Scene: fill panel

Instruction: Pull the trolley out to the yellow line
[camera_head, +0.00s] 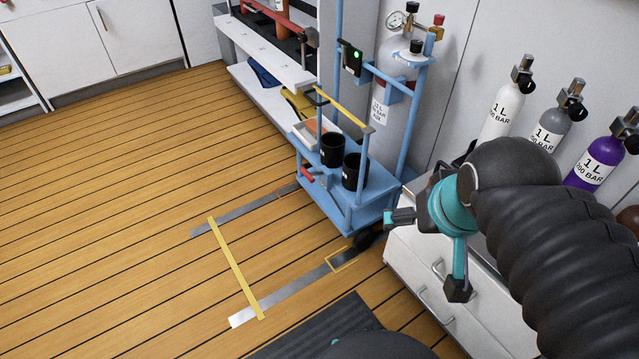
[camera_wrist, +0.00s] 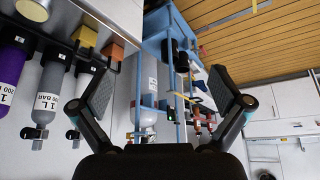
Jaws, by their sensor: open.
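The blue trolley (camera_head: 345,212) stands upright against the wall at the far end of two grey floor strips. It has a yellow bar (camera_head: 343,109) across its top, a red lever (camera_head: 307,175) low on its side and two black cups (camera_head: 332,150) on its shelf. The yellow line (camera_head: 236,268) crosses the strips nearer to me, apart from the trolley. My gripper (camera_head: 430,254) is open and empty, to the right of the trolley and apart from the bar. In the wrist view the trolley (camera_wrist: 178,22) lies beyond my spread fingers (camera_wrist: 160,88), turned in the picture.
A large grey cylinder with a gauge (camera_head: 398,60) stands behind the trolley. Small cylinders, white (camera_head: 505,105), grey and purple, stand on the right above a white drawer cabinet (camera_head: 425,285). A white shelf bench (camera_head: 265,50) adjoins the trolley's left. The wooden floor (camera_head: 120,200) on the left is clear.

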